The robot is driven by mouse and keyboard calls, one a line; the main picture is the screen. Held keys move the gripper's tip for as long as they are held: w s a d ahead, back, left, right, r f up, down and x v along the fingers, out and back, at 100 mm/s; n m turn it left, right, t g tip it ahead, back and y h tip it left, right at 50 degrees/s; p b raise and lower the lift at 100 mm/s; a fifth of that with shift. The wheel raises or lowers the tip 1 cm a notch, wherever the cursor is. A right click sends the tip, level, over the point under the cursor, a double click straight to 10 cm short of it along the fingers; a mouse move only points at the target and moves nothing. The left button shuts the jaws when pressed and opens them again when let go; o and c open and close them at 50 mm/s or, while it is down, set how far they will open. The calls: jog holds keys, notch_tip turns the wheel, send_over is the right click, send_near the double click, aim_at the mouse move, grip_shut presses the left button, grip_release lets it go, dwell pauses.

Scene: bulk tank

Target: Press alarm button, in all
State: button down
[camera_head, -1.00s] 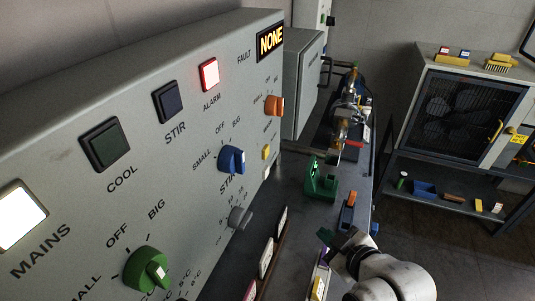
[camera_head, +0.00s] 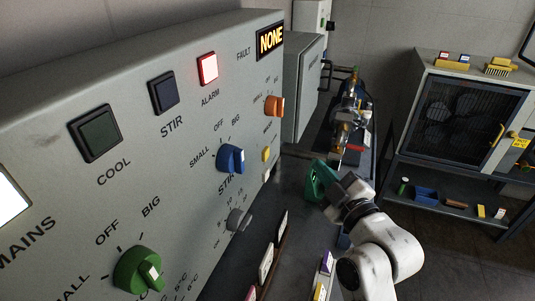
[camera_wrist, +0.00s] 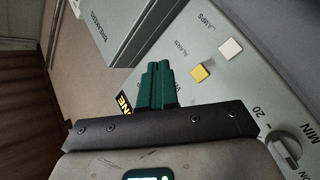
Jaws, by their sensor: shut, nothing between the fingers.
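The yellow button (camera_wrist: 200,72) marked ALARM is on the sloping grey panel in the wrist view, right of my fingers and apart from them. It also shows in the head view (camera_head: 265,154). A white button (camera_wrist: 230,47) marked LAMPS is beside it. My gripper (camera_wrist: 158,70) has dark green fingers, shut together with nothing between them. In the head view my gripper (camera_head: 318,181) is over the bench, right of the panel, apart from the button. The ALARM lamp (camera_head: 208,68) glows red.
The panel carries orange (camera_head: 274,106), blue (camera_head: 231,158) and green (camera_head: 138,269) knobs, and a display (camera_head: 270,41) reading NONE. Pipework (camera_head: 346,115) stands behind my gripper. A cabinet (camera_head: 466,115) is at the right. Open floor lies between bench and cabinet.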

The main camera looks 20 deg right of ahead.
aim_at(266, 154)
jog(key=w+a+p, duration=0.3)
jog(key=w+a, duration=0.2)
jog(key=a, duration=0.2)
jog(key=shift+p, duration=0.3)
jog(key=shift+w+a, duration=0.1)
jog(key=shift+a, duration=0.05)
dwell(1.8)
jog(key=shift+w+a, duration=0.2)
jog(key=shift+w+a+b, duration=0.25)
jog(key=shift+a+b, duration=0.1)
jog(key=shift+b, duration=0.25)
dwell(0.7)
jog(key=shift+s+d+p, duration=0.55)
jog(key=shift+d+p, duration=0.1)
jog(key=shift+p, duration=0.35)
